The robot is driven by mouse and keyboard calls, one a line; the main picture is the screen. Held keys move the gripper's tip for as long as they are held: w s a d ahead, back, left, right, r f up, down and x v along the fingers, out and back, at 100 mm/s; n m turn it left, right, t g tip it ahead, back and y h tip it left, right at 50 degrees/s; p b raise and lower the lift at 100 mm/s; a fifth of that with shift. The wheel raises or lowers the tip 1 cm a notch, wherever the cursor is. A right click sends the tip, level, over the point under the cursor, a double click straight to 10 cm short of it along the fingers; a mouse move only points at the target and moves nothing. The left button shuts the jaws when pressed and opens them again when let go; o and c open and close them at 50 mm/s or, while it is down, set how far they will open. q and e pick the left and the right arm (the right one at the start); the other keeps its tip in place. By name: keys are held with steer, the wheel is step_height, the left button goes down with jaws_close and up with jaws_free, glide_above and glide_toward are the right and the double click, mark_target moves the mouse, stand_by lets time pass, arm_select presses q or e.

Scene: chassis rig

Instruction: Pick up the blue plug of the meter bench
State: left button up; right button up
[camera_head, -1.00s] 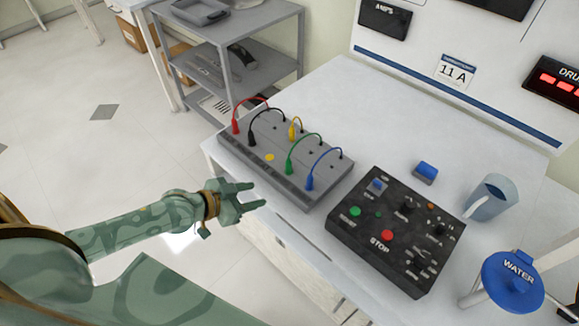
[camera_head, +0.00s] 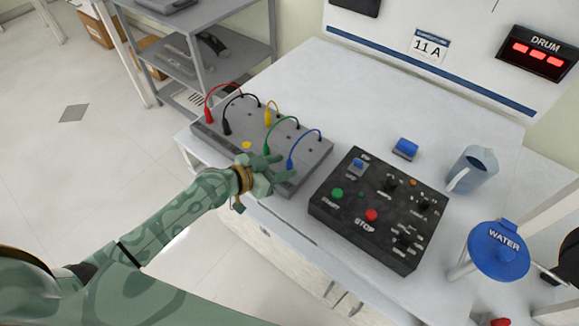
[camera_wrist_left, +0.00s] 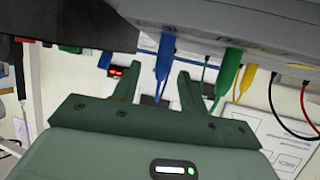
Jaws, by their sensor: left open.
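The meter bench (camera_head: 312,160) is a grey sloped box on the white table, with red, black, yellow, green and blue plugs on leads. The blue plug (camera_head: 291,160) stands at its right end, its lead arching to the right. My left gripper (camera_head: 283,168) is at the front edge of the bench, open, its fingers pointing at the blue plug. In the left wrist view the blue plug (camera_wrist_left: 165,55) shows between the spread fingertips of the left gripper (camera_wrist_left: 157,74). Contact cannot be told. The green plug (camera_head: 267,143) is close to the left.
A black control box (camera_head: 370,235) with START and STOP buttons lies just right of the bench. The table behind the bench is clear.

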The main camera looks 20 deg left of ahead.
mark_target(289, 164)
arm_select(q)
steer(key=x, duration=0.3)
steer(key=shift+w+f+b, duration=0.25)
steer(key=shift+f+b, duration=0.05)
jaws_close()
